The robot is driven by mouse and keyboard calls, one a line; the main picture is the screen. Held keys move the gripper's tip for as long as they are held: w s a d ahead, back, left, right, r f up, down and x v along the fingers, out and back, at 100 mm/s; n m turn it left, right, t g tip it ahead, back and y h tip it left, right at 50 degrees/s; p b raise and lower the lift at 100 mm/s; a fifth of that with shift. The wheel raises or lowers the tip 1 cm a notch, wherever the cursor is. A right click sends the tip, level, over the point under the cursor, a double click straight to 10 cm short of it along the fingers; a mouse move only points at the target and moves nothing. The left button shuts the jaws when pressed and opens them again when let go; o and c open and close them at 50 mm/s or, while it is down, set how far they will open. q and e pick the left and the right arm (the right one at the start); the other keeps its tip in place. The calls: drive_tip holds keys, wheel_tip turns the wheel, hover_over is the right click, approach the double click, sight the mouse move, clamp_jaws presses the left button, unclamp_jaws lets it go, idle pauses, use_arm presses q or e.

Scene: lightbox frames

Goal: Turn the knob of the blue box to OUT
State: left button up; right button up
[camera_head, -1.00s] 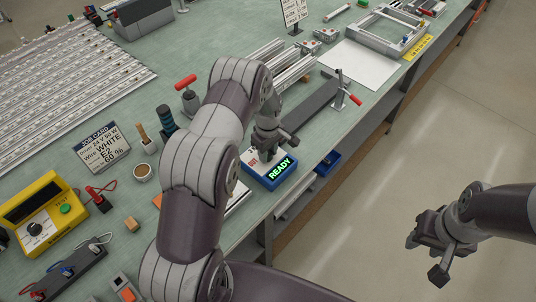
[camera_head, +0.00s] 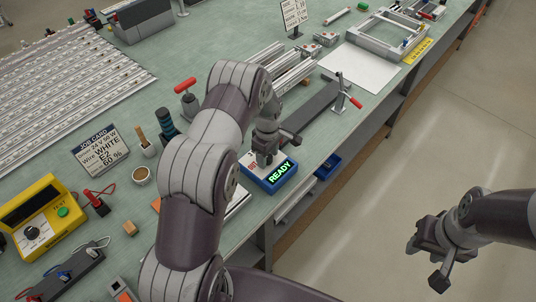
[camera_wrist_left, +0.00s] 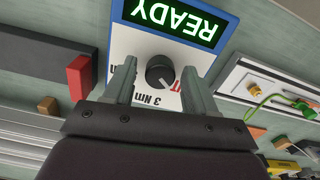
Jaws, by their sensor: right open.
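The blue box (camera_head: 257,179) sits at the front edge of the bench, with a white top and a lit green READY display (camera_head: 281,170). In the left wrist view its dark round knob (camera_wrist_left: 160,72) lies between the fingers of my left gripper (camera_wrist_left: 159,70), with gaps on both sides. The knob's pale mark points down-right in that view, near red lettering that is partly hidden. "3 Nm" is printed below the knob. My left gripper (camera_head: 265,158) is open and points down over the box. My right gripper (camera_head: 428,259) is open and empty over the floor.
A dark bar with a red-handled clamp (camera_head: 342,95) lies behind the box. A blue bin (camera_head: 328,165) is below the bench edge. The floor at right is clear.

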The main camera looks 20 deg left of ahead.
use_arm(q)
wheel_tip(320, 180, up, 13)
drive_tip(key=b, duration=0.3)
drive_tip(key=shift+f, duration=0.2)
idle(0.3)
